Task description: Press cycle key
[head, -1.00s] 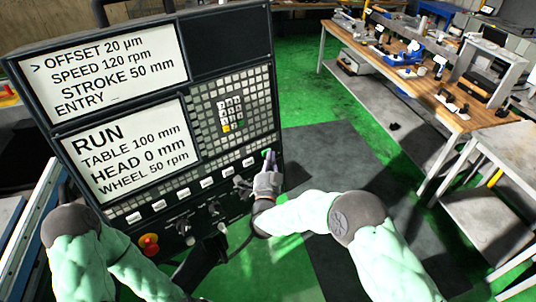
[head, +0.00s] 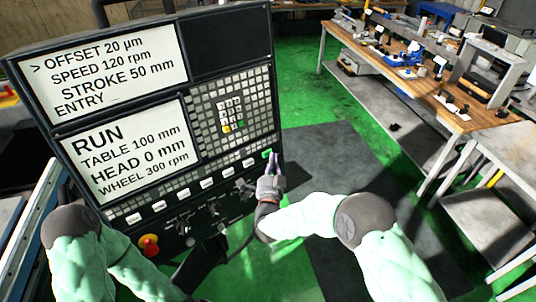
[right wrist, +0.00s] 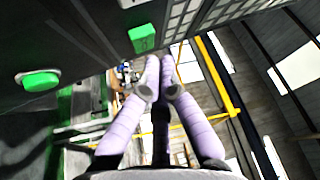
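The dark control panel (head: 228,55) stands at left with two white screens; the lower screen (head: 130,150) reads RUN, TABLE 100 mm, HEAD 0 mm, WHEEL 300 rpm. A green key (head: 267,153) sits at the panel's lower right edge. The right wrist view shows a square green key (right wrist: 142,38) and a larger green button (right wrist: 40,80); no label on either is readable. My right gripper (head: 274,157) is just below and right of the green key. Its fingertips (right wrist: 160,65) are together, empty, and appear apart from the square key. My left gripper is out of view.
A keypad (head: 230,115) and a row of white labelled keys fill the panel's right and lower parts. A red knob (head: 148,245) and dark switches sit along the bottom. A wooden workbench (head: 400,80) with tools stands at right. Green floor lies between.

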